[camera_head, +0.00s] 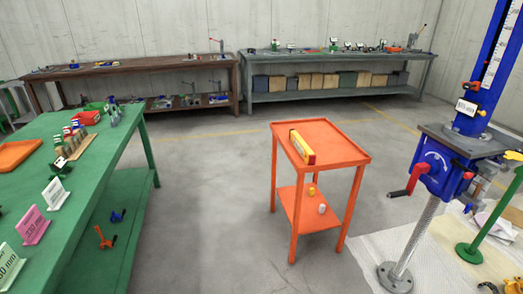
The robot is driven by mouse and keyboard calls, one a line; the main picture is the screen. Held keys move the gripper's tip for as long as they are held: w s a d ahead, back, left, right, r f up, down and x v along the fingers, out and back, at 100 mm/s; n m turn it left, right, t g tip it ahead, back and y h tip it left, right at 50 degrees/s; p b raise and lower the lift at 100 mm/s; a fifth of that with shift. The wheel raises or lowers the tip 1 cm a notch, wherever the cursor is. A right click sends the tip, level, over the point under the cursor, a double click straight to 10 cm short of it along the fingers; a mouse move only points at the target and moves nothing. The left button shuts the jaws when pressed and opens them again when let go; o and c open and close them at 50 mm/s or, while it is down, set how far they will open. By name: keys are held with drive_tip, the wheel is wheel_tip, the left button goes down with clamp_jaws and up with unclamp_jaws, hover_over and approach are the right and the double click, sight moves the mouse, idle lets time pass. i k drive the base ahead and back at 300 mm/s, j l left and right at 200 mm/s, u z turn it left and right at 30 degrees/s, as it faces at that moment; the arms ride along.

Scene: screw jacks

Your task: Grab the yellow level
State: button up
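The yellow level (302,147) is a long yellow bar with red on its end. It lies on the top shelf of the orange stand (345,151), toward the left side of that top. Nothing visible touches or covers it from above. My gripper and arm are not in view, so nothing shows holding the level.
A green table (88,174) with cards and small tools fills the left. A blue screw jack (438,165) with a red crank stands at the right. Small items sit on the stand's lower shelf. Workbenches (150,67) line the back wall. Grey floor (215,190) is clear left of the stand.

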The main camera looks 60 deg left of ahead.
sight(309, 157)
drive_tip(key=k+l+u, duration=0.1)
drive_tip(key=u, duration=1.75)
drive_tip(key=i+u, duration=0.15)
